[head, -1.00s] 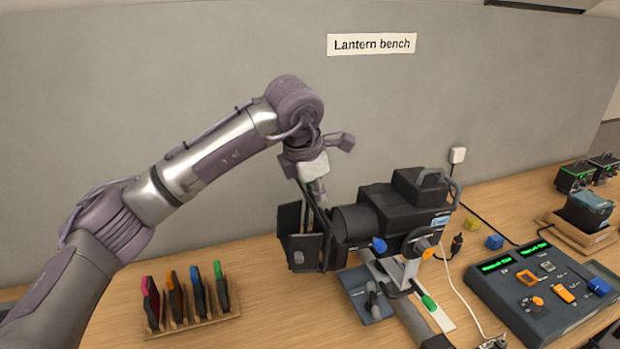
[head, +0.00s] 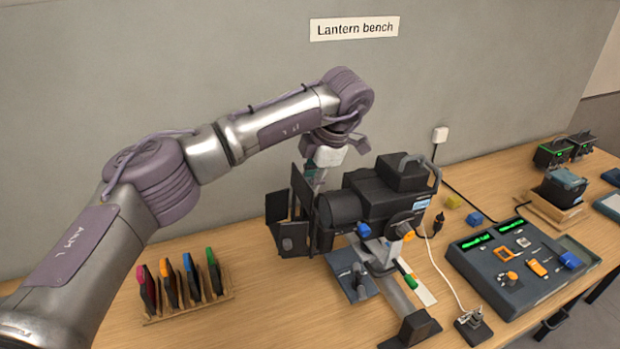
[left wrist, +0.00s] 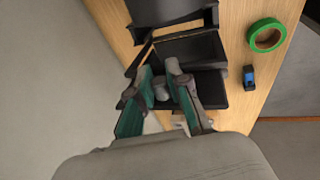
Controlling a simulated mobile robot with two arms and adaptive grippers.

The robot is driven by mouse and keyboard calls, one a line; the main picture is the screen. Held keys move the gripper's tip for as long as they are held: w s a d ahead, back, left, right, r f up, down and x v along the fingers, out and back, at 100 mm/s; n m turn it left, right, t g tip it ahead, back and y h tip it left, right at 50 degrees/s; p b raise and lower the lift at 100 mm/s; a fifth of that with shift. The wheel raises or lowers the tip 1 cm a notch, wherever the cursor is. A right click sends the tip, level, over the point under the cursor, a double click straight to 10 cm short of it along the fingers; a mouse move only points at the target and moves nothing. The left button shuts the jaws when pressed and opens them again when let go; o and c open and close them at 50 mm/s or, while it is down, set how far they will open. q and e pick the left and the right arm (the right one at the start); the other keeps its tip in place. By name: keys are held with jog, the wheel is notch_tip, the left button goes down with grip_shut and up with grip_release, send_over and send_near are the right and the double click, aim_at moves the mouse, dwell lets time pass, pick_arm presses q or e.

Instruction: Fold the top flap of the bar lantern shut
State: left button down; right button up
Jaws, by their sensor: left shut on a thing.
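The black bar lantern (head: 372,200) stands on a stand on the bench, its flaps open around the front at its left end. One side flap (head: 277,207) sticks out left and a lower panel (head: 293,240) hangs beneath it. My left gripper (head: 318,178) is above the lantern's front, pointing down among the flaps. In the left wrist view its teal fingers (left wrist: 160,78) are shut on the top flap, next to black panels (left wrist: 188,52). The exact contact is partly hidden by the fingers. My right gripper is not in view.
A wooden rack (head: 190,309) of several coloured filters stands left of the lantern. A control desk (head: 520,265) with green displays is on the right. A green tape roll (left wrist: 266,34) shows in the left wrist view. Bare bench lies between rack and lantern.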

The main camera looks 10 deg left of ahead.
pick_arm(q)
jog(key=c, duration=1.1)
grip_release()
jog(key=shift+f, duration=0.1)
jog(key=v, duration=1.2)
jog(key=shift+d+f, duration=0.1)
